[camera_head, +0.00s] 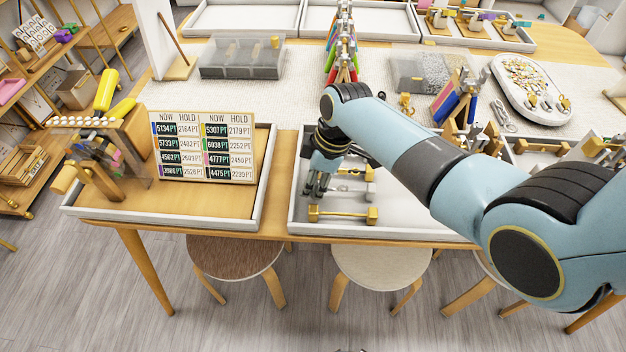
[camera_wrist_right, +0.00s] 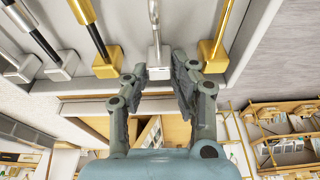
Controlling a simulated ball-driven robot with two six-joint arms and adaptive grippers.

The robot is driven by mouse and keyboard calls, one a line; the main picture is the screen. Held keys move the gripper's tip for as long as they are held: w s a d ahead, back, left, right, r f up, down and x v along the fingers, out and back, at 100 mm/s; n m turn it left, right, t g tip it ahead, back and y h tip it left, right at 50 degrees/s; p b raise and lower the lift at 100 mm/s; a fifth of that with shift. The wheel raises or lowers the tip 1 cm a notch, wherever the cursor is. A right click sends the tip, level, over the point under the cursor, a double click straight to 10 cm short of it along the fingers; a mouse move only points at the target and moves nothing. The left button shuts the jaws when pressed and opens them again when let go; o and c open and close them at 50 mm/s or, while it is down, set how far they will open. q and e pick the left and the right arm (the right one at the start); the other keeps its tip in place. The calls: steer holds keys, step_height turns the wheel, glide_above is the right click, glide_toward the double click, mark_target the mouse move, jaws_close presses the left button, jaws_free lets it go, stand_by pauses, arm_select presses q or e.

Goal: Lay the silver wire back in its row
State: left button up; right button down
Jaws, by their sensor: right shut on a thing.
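The silver wire (camera_wrist_right: 156,52) shows in the right wrist view as a thin pale rod with a silver end block, between the fingers of my right gripper (camera_wrist_right: 160,78). The gripper is shut on it at the end block. In the head view my right gripper (camera_head: 318,188) points down over the left part of a white-rimmed tray (camera_head: 295,215), and my arm hides most of the wire there. Other bars lie beside it in the wrist view: a gold-ended bar (camera_wrist_right: 212,54) on the right, and another gold-ended bar (camera_wrist_right: 107,62) on the left. My left gripper is out of view.
A wooden tray (camera_head: 262,190) with a number board (camera_head: 203,148) stands left of the white tray. A tool rack (camera_head: 340,62) stands behind. A charm tray (camera_head: 497,82) is at the back right.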

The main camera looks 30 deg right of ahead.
steer(key=shift+f, duration=0.2)
stand_by(0.4)
steer(key=c, duration=1)
jaws_free()
steer(key=p+v, duration=0.3)
steer(key=shift+r+p, duration=0.25)
steer(key=shift+p, duration=0.05)
steer(key=shift+v, duration=1.3)
